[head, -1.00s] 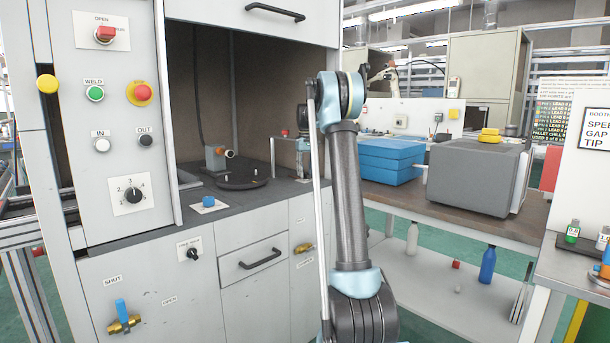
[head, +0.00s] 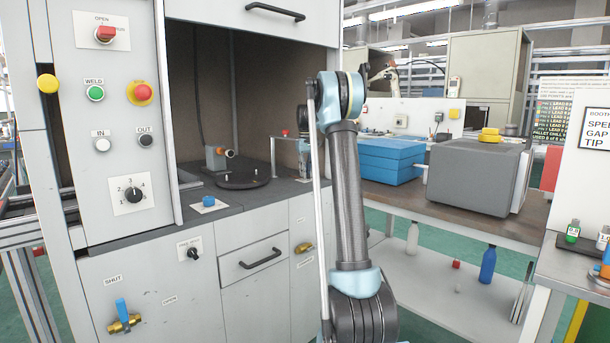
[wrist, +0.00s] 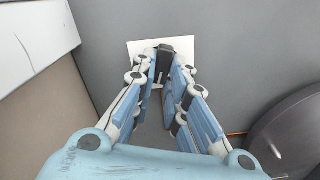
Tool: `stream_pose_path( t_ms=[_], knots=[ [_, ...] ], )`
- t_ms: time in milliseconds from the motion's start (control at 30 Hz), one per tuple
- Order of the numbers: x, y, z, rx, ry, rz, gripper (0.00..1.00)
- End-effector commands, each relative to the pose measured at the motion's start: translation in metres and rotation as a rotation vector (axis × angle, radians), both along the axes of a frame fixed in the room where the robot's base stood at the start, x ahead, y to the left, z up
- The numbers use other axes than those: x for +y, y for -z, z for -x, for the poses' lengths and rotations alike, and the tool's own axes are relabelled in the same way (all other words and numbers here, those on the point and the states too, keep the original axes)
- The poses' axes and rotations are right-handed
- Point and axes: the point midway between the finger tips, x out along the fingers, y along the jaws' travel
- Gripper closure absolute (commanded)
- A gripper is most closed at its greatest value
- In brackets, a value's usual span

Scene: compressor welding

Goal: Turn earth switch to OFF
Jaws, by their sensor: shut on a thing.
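In the wrist view, the earth switch (wrist: 165,60) is a dark upright knob on a white plate (wrist: 190,46) fixed to a grey panel. My gripper (wrist: 163,76) has its two blue-padded fingers closed around the knob, one on each side. The fingers hide part of the knob and plate. No label or position marks can be read there, so the setting does not show. In the head view, my arm stands upright at the middle, and the gripper and the switch it holds cannot be seen.
In the wrist view, a large dark round object (wrist: 292,138) lies close to the right of the fingers. A tan panel with a pale edge (wrist: 35,40) is at the left. In the head view, the welding cabinet (head: 60,215) stands left and a bench with blue cases (head: 388,162) right.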

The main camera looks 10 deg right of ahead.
Motion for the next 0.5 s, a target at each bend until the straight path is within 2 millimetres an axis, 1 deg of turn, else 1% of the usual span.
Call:
stream_pose_path(
  t_ms=[167, 500],
  knots=[
    [0.002, -0.0001, 0.0005, 0.0, -0.109, -0.001, 1.0],
    [0.0049, -0.0002, 0.0021, -0.001, -0.398, -0.002, 1.0]
  ],
)
